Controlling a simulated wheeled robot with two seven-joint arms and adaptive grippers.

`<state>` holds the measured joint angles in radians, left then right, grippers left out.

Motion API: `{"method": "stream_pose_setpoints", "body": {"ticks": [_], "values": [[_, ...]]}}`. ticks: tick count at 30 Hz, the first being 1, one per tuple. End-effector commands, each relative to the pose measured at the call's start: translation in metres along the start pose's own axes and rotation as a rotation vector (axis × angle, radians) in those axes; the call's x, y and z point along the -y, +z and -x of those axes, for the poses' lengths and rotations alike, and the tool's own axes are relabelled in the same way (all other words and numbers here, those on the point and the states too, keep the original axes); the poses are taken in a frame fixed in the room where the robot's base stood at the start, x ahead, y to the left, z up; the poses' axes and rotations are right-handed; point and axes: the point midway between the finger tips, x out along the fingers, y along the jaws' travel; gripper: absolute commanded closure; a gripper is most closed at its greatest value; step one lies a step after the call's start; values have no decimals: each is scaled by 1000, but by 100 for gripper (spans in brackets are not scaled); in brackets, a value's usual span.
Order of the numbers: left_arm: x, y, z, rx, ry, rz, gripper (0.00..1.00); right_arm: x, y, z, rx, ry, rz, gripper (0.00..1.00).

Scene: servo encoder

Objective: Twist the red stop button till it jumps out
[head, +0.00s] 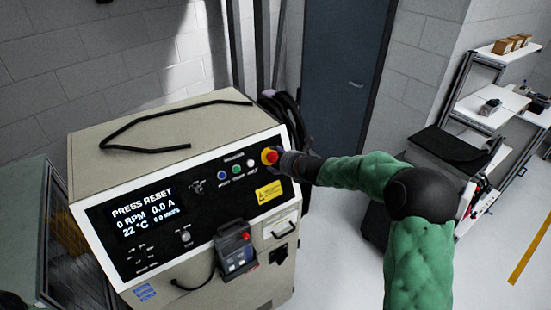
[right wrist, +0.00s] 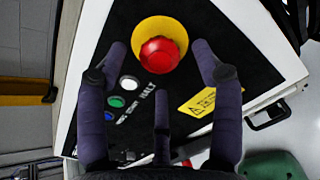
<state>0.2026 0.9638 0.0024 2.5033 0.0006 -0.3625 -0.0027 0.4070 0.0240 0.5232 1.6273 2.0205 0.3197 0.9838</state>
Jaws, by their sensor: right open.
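The red stop button (head: 270,156) sits on a yellow collar at the right end of the black control panel (head: 200,250). In the right wrist view the red button (right wrist: 160,62) shows whole, its yellow ring (right wrist: 150,30) behind it. My right gripper (head: 281,160) is at the button in the head view. In the right wrist view the open fingers (right wrist: 161,58) stand on either side of the button with visible gaps, and a third finger points at it from below. The panel display (head: 143,210) reads "PRESS RESET" and 0 RPM. My left gripper is not seen.
Blue, green and white small buttons (head: 237,168) sit left of the stop button, with a yellow warning label (head: 269,192) below. A handheld unit (head: 235,252) hangs on the front. A black cable (head: 150,147) lies on the cabinet top. Shelving (head: 490,105) stands right.

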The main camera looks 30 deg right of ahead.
Motion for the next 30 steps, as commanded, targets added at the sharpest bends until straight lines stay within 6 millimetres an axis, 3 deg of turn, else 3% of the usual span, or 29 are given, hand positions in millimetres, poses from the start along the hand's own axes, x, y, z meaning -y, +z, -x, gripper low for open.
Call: {"method": "stream_pose_setpoints", "body": {"ticks": [18,30], "values": [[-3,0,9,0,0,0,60,0,1,42,1,-1,1,33],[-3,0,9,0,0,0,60,0,0,45,0,0,0,33]]}}
